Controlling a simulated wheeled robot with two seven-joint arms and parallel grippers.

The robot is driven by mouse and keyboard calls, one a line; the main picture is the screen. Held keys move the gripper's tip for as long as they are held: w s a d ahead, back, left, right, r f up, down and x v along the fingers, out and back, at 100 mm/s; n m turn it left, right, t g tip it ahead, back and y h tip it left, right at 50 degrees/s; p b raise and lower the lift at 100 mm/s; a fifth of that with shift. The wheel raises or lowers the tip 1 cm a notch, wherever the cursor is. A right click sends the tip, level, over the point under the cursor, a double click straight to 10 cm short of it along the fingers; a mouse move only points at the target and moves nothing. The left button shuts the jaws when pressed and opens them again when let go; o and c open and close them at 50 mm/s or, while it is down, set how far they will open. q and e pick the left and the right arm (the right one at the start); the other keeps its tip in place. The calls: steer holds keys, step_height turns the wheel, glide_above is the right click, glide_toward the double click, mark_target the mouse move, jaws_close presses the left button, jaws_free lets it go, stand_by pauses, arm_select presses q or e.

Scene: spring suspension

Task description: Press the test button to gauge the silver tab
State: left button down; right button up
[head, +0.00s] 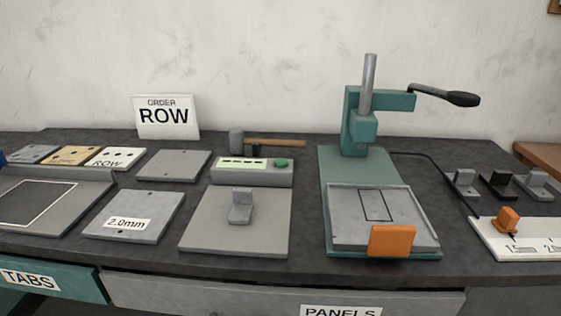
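A green button (281,163) sits on the right of the top of a grey gauge box (252,178), beside a pale scale strip (242,163). In front of the box is a flat grey plate (205,232). A small silver-grey tab (241,207) stands near the middle of this plate, with an upright part and a foot toward the front. Nothing covers the button or the tab. Neither of my grippers is in view.
A teal press (365,130) with a black-handled lever stands to the right, with an orange block (392,241) at its front. A hammer (270,143) lies behind the gauge box. A "2.0mm" plate (150,205) lies to the left. Several small clips and a scale strip (545,238) are far right.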

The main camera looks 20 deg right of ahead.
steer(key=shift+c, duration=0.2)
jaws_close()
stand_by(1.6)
